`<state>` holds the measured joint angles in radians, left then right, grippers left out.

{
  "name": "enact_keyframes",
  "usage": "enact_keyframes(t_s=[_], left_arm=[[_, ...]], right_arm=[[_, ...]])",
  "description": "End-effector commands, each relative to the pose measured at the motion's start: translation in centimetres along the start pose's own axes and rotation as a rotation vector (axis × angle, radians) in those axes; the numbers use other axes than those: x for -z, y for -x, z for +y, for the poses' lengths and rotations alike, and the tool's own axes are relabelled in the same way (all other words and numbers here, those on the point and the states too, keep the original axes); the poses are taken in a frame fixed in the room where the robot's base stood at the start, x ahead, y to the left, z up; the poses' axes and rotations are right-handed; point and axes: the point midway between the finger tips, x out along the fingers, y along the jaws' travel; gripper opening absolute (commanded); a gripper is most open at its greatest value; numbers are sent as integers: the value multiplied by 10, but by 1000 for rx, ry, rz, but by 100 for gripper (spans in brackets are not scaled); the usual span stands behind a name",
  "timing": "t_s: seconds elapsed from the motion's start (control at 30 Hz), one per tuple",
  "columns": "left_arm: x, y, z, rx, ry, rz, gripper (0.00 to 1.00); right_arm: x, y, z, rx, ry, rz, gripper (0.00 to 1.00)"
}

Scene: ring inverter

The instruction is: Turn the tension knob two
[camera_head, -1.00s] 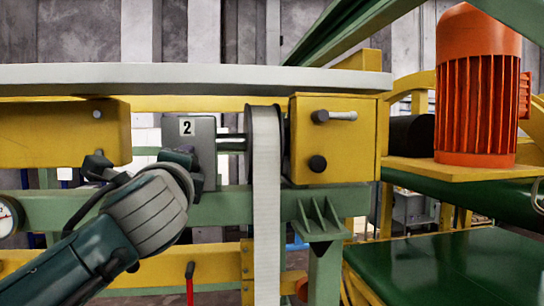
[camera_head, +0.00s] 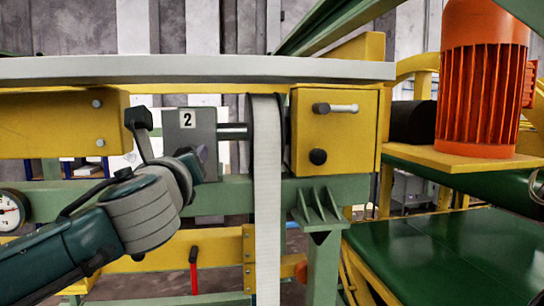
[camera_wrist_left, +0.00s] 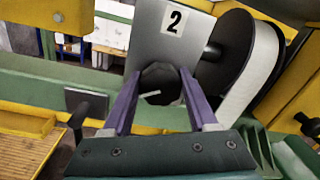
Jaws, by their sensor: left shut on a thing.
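The grey block (camera_head: 192,128) with a white label "2" sits below the pale beam. Its dark round knob (camera_wrist_left: 160,82) is on the block's face in the left wrist view, below the label, with a short white mark. My left gripper (camera_wrist_left: 160,80) has its two purple fingers on either side of the knob, shut on it. In the head view my left gripper (camera_head: 192,157) reaches the block's front from the lower left, and the wrist and fingers mostly hide the knob. My right gripper is in neither current view.
A pale belt (camera_head: 267,190) runs down right of the block, around a dark-rimmed wheel (camera_wrist_left: 225,50). A yellow box (camera_head: 335,130) with a handle and black knob is further right. An orange motor (camera_head: 482,85) stands at the right. A dial (camera_head: 10,212) is at far left.

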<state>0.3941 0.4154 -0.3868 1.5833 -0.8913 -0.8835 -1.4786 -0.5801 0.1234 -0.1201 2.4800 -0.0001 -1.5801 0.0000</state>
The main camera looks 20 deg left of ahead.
Motion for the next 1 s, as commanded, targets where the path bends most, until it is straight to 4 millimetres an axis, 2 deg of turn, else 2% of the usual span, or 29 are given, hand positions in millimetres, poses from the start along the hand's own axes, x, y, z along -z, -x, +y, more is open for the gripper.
enact_keyframes(t_s=[1.0], left_arm=[[1,0,-4,15,-963,53,3]], right_arm=[[0,0,-1,4,-5,1,70]])
